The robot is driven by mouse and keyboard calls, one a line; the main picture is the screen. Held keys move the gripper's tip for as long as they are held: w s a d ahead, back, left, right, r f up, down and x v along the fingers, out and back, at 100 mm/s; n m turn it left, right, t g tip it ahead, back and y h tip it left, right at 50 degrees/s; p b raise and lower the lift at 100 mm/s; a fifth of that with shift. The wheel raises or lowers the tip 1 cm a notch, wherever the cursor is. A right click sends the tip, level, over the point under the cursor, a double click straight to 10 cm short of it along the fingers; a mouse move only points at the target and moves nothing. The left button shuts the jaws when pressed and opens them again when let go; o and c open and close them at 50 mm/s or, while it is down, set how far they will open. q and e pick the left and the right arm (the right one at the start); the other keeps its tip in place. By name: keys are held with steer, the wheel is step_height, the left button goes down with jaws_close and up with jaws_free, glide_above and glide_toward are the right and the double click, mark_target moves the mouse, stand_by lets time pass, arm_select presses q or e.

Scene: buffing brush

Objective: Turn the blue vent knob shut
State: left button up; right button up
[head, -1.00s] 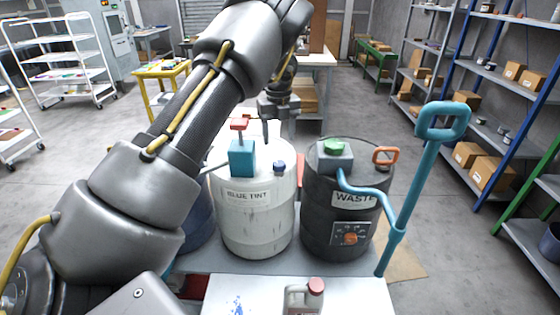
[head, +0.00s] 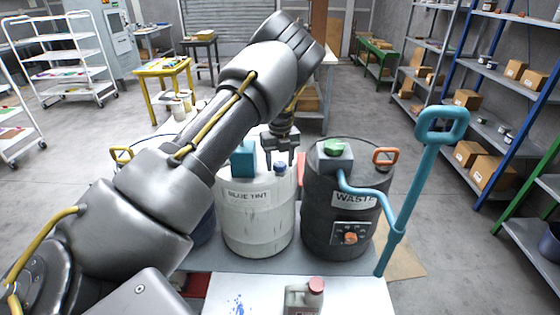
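The blue vent knob (head: 280,168) sits on top of the white drum (head: 257,225) labelled BLUE TINT, near its right edge. My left gripper (head: 281,160) points down right over the knob. Its two fingers are apart, one to each side of the knob's top. Whether they touch the knob I cannot tell. A blue block (head: 243,160) stands on the same lid to the left, its upper part hidden behind my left arm. My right gripper is not in view.
A black WASTE drum (head: 345,225) stands close on the right, with a green cap (head: 334,147), an orange handle (head: 385,157) and a tall blue pump handle (head: 425,160). A red-capped bottle (head: 304,297) stands on the white table in front. A dark blue drum (head: 203,228) is partly hidden at left.

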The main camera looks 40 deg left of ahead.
arm_select(q)
steer(key=c, duration=0.8)
steer(key=m, duration=0.3)
steer(key=shift+a+p, duration=0.1)
steer(key=shift+p, duration=0.3)
steer(key=m, duration=0.3)
steer(key=shift+m, duration=0.3)
steer(key=m+p, duration=0.1)
steer(key=m, duration=0.3)
steer(key=shift+m, duration=0.5)
